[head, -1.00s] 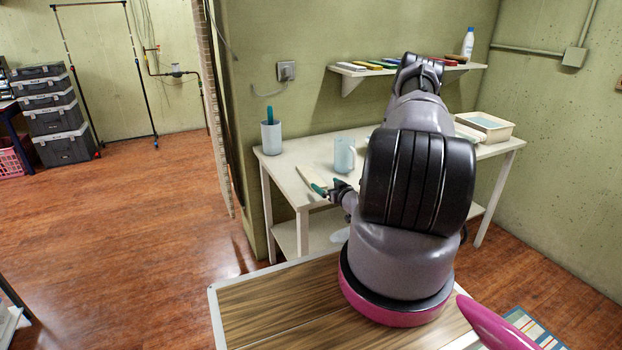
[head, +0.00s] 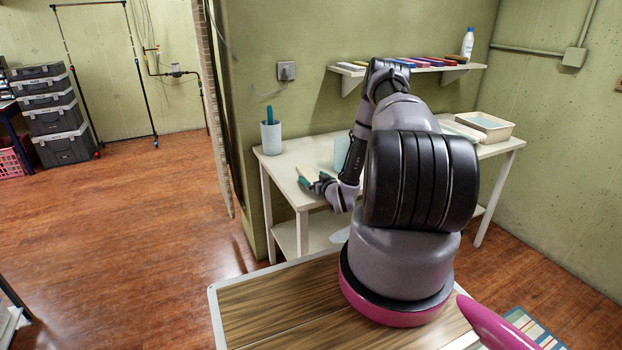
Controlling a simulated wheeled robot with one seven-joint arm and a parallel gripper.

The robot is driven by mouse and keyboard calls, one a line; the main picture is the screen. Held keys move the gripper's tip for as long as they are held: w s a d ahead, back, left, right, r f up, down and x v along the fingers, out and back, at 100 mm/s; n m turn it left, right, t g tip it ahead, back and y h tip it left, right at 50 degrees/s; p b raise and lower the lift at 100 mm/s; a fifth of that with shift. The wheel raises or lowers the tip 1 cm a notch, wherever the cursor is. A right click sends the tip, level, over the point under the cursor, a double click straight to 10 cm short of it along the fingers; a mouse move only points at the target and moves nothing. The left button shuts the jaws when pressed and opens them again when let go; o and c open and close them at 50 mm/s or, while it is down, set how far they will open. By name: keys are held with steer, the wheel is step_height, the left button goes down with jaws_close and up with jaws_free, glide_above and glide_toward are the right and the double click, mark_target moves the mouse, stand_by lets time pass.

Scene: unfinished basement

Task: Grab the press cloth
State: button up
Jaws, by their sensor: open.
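No thing in view is clearly the press cloth. A small flat tan piece (head: 302,172) lies by the front left edge of the white table (head: 287,160). It is partly hidden by my gripper, and I cannot tell if it is the cloth. My gripper (head: 314,181), with teal fingertips, is open at that edge, close to the tan piece. I cannot tell whether they touch. My arm hides much of the table's middle.
A light blue mug (head: 341,150) stands behind my wrist, partly hidden. A pale cup (head: 270,137) with a teal-handled tool stands at the table's left back. A shallow tray (head: 508,134) is at the right end. A wall shelf (head: 349,73) holds several coloured items and a white bottle (head: 467,44).

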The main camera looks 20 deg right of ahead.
steer(key=shift+w, duration=0.1)
steer(key=c, duration=1.2)
steer(key=shift+c, duration=0.2)
